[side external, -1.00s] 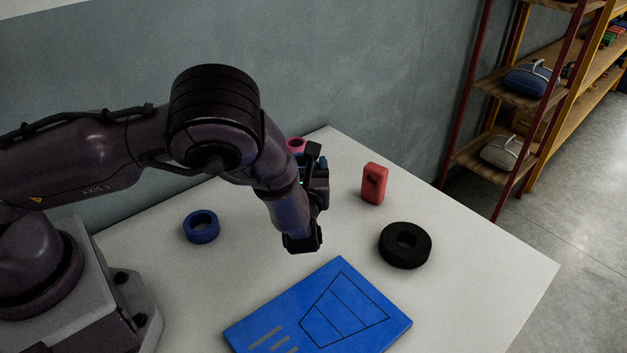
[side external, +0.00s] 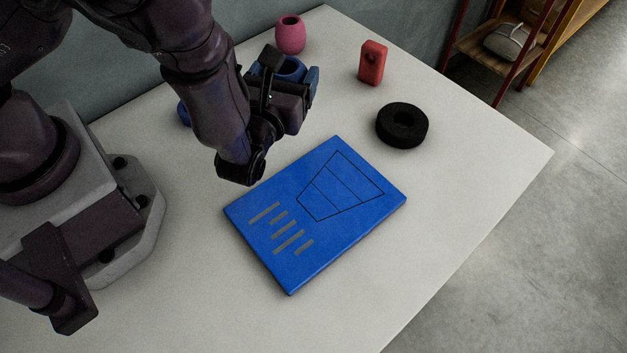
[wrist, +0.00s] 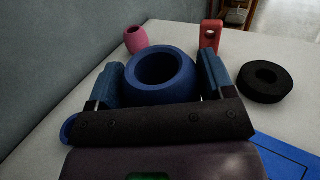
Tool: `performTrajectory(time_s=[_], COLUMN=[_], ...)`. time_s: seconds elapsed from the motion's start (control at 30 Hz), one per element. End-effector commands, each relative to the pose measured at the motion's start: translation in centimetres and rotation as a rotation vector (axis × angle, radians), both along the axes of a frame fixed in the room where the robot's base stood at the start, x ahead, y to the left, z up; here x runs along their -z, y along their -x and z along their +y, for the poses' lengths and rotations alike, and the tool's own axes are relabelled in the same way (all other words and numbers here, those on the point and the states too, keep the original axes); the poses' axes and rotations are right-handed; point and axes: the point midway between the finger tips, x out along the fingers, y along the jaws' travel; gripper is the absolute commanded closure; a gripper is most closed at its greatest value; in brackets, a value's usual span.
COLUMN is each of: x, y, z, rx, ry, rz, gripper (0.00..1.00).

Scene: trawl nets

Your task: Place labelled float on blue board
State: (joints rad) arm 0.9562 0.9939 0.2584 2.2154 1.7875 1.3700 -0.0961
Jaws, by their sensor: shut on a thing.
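My gripper (side external: 291,74) is shut on a round blue float (wrist: 162,78) with a wide open hole, held between its two blue fingers in the wrist view. In the side view the held float (side external: 291,69) is partly hidden by the gripper, above the table behind the blue board. No label on it can be made out. The blue board (side external: 275,215) lies flat on the table, with a black net outline and several grey bars on top, and nothing stands on it. Its edge shows at lower right in the wrist view (wrist: 285,155).
A pink float (side external: 290,36), an upright red block with a hole (side external: 372,64) and a black ring (side external: 402,125) stand behind the board. A second blue ring (side external: 183,113) is mostly hidden behind my arm. The table (side external: 450,190) is clear right of the board.

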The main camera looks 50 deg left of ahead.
Motion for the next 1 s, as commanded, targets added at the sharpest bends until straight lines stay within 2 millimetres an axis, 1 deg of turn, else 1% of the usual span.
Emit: performTrajectory(time_s=[0.03,0.1,0.2,0.3,0.33,0.4,0.47,0.6,0.77,0.9,1.0], x=[0.5,0.8,1.0,0.9,0.8,0.8,1.3,3.5,5.0,7.0,8.1], y=[-0.3,-0.5,-0.4,-0.3,-0.2,-0.3,-0.3,-0.3,-0.3,-0.3,-0.3], z=[-2.4,-5.4,-9.2,-11.9,-12.4,-13.2,-13.5,-13.5,-13.6,-13.5,-13.5], rx=[0.093,0.215,0.365,0.476,0.5,0.538,0.553,0.558,0.557,0.555,0.555], ry=[0.001,0.002,0.003,0.003,0.003,0.001,-0.001,-0.002,-0.001,0.0,0.0], rz=[0.0,0.0,-0.002,-0.003,-0.003,-0.002,-0.001,0.002,-0.001,0.001,-0.001], gripper=[0.51,0.51,0.51,0.51,0.51,0.51,0.51,0.51,0.51,0.51,0.51])
